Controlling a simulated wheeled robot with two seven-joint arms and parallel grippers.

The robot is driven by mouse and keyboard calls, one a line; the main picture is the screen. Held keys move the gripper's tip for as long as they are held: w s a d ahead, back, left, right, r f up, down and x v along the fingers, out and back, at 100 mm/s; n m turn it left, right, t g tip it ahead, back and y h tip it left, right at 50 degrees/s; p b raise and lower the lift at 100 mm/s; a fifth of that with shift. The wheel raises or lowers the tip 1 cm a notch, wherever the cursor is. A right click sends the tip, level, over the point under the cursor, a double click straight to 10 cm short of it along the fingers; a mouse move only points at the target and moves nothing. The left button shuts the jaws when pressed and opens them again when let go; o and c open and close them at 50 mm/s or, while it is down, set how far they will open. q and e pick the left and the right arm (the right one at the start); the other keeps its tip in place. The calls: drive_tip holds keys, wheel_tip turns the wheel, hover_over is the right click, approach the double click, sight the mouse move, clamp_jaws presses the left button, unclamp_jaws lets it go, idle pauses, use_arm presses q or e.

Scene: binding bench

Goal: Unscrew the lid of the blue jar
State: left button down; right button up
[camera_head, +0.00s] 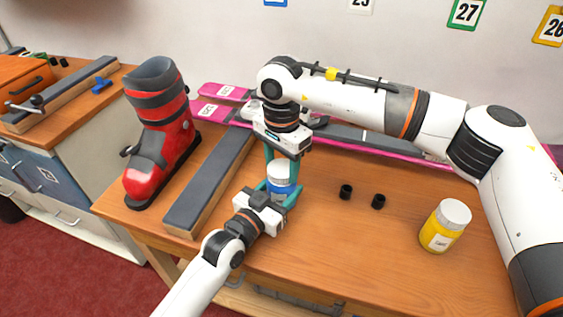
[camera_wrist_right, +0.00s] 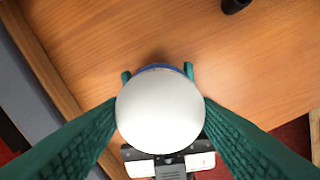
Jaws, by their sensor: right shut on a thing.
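The blue jar (camera_head: 280,186) with its white lid (camera_head: 281,168) is upright over the wooden bench, between both grippers. My right gripper (camera_head: 282,174) points down from above and is shut on the lid, one teal finger on each side. In the right wrist view the round white lid (camera_wrist_right: 160,110) hides most of the jar, and only a blue rim (camera_wrist_right: 158,67) shows behind it. My left gripper (camera_head: 277,195) comes in low from the front with its teal fingers on both sides of the blue body, seemingly shut on it. Whether the jar's base touches the bench is hidden.
A yellow jar (camera_head: 440,232) with a white lid stands at right. Two small black cylinders (camera_head: 346,191) (camera_head: 378,201) stand between. A grey-topped block (camera_head: 212,180) and a red ski boot (camera_head: 160,135) are left. Pink skis (camera_head: 215,112) lie behind. The bench front right is clear.

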sight(282, 168)
drive_tip(key=n, duration=0.7)
drive_tip(key=shift+n, duration=0.3)
drive_tip(key=n, duration=0.6)
drive_tip(key=shift+r, duration=0.1)
drive_tip(key=shift+r, duration=0.15)
drive_tip(key=shift+r, duration=0.95)
drive_tip(key=shift+r, duration=2)
use_arm(q)
drive_tip(key=shift+c, duration=2)
unclamp_jaws()
